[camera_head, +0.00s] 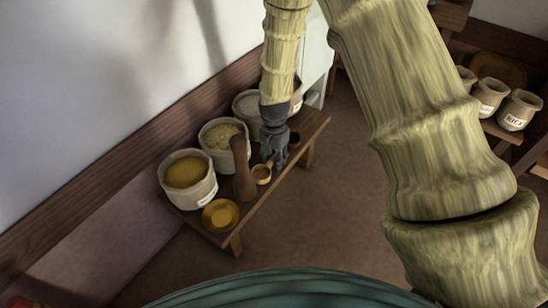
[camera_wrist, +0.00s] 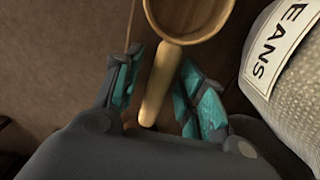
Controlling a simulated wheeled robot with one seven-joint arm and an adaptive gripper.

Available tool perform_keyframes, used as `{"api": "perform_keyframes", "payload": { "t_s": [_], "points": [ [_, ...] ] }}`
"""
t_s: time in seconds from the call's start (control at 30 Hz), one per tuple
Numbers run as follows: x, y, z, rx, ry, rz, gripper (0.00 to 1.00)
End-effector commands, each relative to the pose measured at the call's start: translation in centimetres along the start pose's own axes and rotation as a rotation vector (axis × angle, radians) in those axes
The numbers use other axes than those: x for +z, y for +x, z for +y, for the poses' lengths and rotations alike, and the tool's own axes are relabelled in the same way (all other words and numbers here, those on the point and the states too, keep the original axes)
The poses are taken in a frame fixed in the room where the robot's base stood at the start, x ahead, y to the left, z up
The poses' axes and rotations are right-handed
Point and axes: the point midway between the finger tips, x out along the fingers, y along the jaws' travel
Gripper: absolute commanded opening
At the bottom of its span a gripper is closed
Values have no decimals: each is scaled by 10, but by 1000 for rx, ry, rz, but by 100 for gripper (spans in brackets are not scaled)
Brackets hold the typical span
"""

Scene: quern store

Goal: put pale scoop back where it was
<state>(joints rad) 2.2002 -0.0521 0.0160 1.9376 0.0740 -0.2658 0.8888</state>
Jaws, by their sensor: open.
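The pale scoop (camera_head: 262,176) is on the low wooden bench (camera_head: 228,239), near its front edge. In the wrist view, part of its round bowl (camera_wrist: 188,14) shows at the top, and its pale handle (camera_wrist: 157,88) points down toward my palm. My gripper (camera_head: 271,158) reaches down over the bench at the scoop's handle. In the wrist view my gripper (camera_wrist: 160,62) is open, with a finger on each side of the handle. A gap shows on the left of the handle; contact on the right is hard to tell.
A sack of yellow grain (camera_head: 187,176), a second sack (camera_head: 222,137) and more containers line the bench's wall side. A brown upright pestle-like piece (camera_head: 243,175) stands close left of the scoop. A yellow dish (camera_head: 221,216) sits at the near end. Jars (camera_head: 519,110) stand at right.

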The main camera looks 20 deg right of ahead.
Motion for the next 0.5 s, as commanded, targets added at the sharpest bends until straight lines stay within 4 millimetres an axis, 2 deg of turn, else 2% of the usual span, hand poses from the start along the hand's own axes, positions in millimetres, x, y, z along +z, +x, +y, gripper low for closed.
{"api": "perform_keyframes", "payload": {
  "t_s": [0.17,0.5],
  "points": [
    [0,-2,0,-1,0,1,40],
    [-1,-61,0,-1,-1,2,40]
  ]
}}
